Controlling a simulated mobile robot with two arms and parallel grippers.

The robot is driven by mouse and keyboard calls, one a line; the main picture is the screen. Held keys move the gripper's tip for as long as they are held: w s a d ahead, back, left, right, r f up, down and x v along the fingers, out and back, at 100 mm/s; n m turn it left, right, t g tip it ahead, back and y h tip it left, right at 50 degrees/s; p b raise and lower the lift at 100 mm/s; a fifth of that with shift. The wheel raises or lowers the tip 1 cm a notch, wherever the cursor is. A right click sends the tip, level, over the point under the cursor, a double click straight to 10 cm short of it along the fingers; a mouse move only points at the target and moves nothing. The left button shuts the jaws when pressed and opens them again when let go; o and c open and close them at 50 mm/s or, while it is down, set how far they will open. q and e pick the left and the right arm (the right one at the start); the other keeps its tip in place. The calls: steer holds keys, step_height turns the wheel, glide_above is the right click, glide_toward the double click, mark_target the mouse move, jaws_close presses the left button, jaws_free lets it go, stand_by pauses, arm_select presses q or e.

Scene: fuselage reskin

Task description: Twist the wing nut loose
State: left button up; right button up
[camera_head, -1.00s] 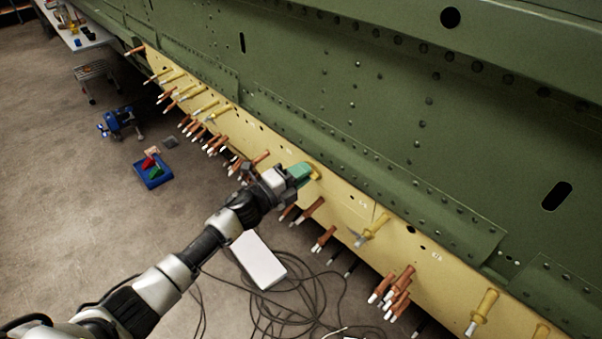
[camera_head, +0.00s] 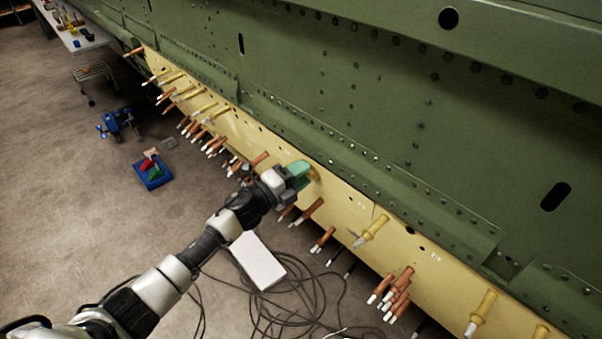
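My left gripper (camera_head: 302,174), with green fingertips, is at the yellow skin strip near the middle of the view. Another yellow fastener with a grey winged end (camera_head: 370,231) sticks out of the strip to the lower right. My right gripper is not in view.
Copper-coloured fasteners (camera_head: 397,290) stick out in clusters along the yellow strip (camera_head: 345,200). The green fuselage (camera_head: 350,100) rises behind. A blue tray (camera_head: 153,175), a white box (camera_head: 258,262) and loose black cables (camera_head: 300,305) lie on the floor.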

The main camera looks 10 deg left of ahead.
arm_select(q)
steer(key=b+v, duration=0.2)
steer(key=v, duration=0.9)
steer(key=shift+b, duration=0.4)
steer(key=shift+o, duration=0.5)
steer(key=shift+w, duration=0.1)
